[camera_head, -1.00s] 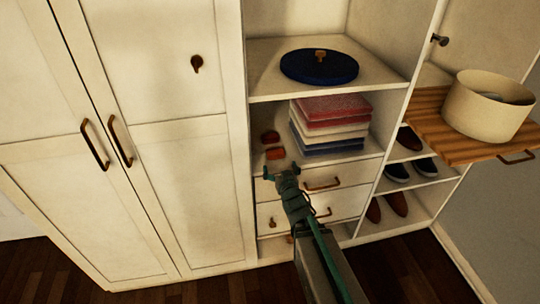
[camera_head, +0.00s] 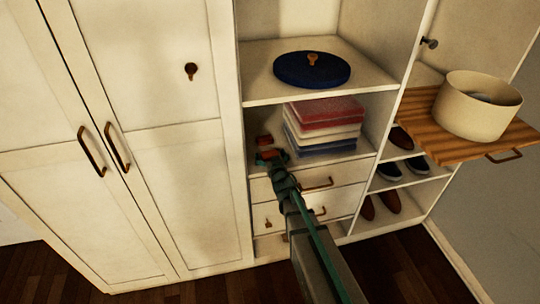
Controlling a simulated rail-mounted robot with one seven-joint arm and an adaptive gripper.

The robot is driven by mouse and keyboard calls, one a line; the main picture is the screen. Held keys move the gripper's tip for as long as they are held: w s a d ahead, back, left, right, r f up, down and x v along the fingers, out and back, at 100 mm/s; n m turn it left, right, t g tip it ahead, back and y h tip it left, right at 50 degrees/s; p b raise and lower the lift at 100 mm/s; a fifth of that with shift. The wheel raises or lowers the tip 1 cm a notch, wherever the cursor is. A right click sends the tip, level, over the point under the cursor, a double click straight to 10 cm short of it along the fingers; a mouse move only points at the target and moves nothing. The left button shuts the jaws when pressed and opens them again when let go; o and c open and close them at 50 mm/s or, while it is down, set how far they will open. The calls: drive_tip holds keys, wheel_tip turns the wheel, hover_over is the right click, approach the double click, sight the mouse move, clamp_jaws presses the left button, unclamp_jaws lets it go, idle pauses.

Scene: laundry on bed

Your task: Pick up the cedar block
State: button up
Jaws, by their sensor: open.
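Two small reddish-brown blocks lie on the middle shelf, left of the folded stack; I cannot tell which is meant by the cedar block. The rear block (camera_head: 264,140) sits near the left wall of the shelf. The front block (camera_head: 268,153) lies closer to the shelf edge and is partly hidden by my gripper. My gripper (camera_head: 271,158) is open, at the front block, with its fingers seeming to reach to either side of it. I cannot tell whether they touch it.
A folded stack (camera_head: 325,125) of red, white and blue cloths stands close to the right. A blue round lid (camera_head: 312,69) lies on the shelf above. Drawers (camera_head: 318,181) are below. A cream bin (camera_head: 478,105) stands on a wooden board (camera_head: 425,127) at right.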

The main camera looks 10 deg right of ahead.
sight(270, 154)
drive_tip(key=c, duration=1)
wheel_tip(270, 154, up, 10)
drive_tip(key=p, duration=0.4)
drive_tip(key=shift+s, duration=0.1)
